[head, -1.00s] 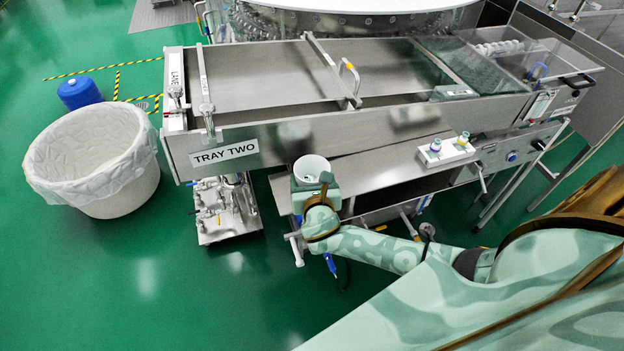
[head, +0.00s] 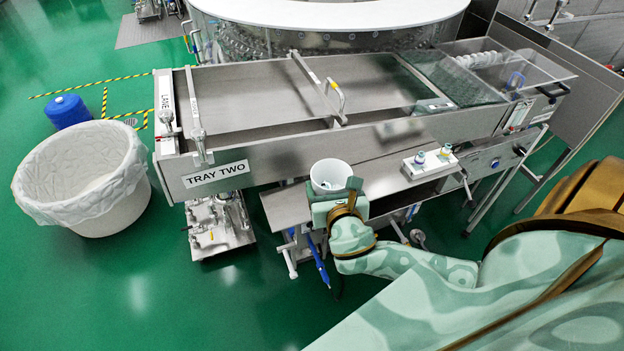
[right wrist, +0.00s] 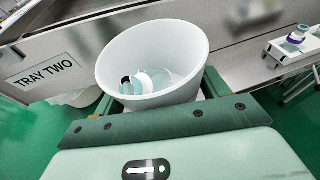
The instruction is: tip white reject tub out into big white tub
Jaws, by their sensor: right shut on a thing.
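The small white reject tub (head: 331,174) is upright in my right gripper (head: 337,190), in front of the tray machine. In the right wrist view the tub (right wrist: 150,50) sits between the fingers of the gripper (right wrist: 155,95), which is shut on it. Some small clear and white pieces with a dark part (right wrist: 146,82) lie at the tub's bottom. The big white tub (head: 118,212), lined with a white bag, stands on the green floor at the left, well apart from the gripper. My left gripper is not in view.
The steel tray machine marked TRAY TWO (head: 216,173) runs across the middle. A steel shelf (head: 285,207) lies below its front edge. A white block with small bottles (head: 431,161) stands on the right. A blue drum (head: 68,111) is behind the big tub. Green floor is clear at the front left.

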